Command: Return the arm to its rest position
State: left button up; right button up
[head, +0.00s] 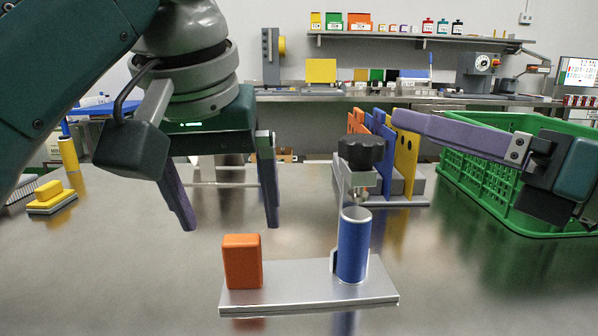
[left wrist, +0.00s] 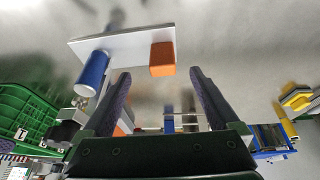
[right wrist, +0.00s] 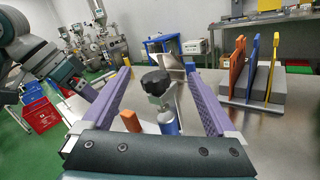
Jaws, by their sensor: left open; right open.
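My left gripper (head: 232,228) hangs open and empty above the steel table, behind and left of the orange block. Its two purple fingers also show in the left wrist view (left wrist: 160,75), wide apart. My right gripper (head: 398,118) reaches in from the right with its fingers pointing left, near the black knob (head: 362,151). In the right wrist view its fingers (right wrist: 156,75) are apart, with the black knob seen between them and nothing visibly held. The orange block (head: 242,261) and the blue cylinder (head: 354,245) stand upright on a metal plate (head: 310,297).
A green crate (head: 480,178) stands at the right, close to my right arm. A rack with upright blue, orange and yellow panels (head: 406,160) stands behind the knob. A yellow block on a base (head: 50,192) lies at the left. The table's front left is clear.

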jog(key=s+d+r+m+h+p, duration=0.25)
jog(key=m+h+p, duration=0.35)
jog(key=m, duration=0.6)
jog(key=s+d+r+m+h+p, duration=0.25)
jog(key=m+h+p, duration=0.3)
jog(key=m, duration=0.65)
pick_arm(q)
jog(key=s+a+r+m+p, duration=0.1)
jog(key=s+a+r+p, duration=0.25)
jog(key=s, duration=0.45)
jog(key=s+a+r+m+p, duration=0.1)
jog(key=s+a+r+p, duration=0.25)
jog(key=s, duration=0.55)
jog(key=s+a+r+p, duration=0.3)
jog(key=s+a, duration=0.1)
jog(key=s, duration=0.4)
pick_arm(e)
jog(key=s+f+m+g, duration=0.2)
jog(key=s+m+g, duration=1.05)
jog(key=s, duration=0.85)
pick_arm(q)
notch_tip(320, 180, up, 37)
jog(key=p, duration=3.7)
jog(key=shift+a+g+p, duration=0.2)
jog(key=shift+g+p, duration=0.1)
jog(key=shift+p, duration=0.1)
pick_arm(e)
notch_tip(320, 180, up, 37)
jog(key=m+t, duration=0.1)
jog(key=shift+a, duration=0.3)
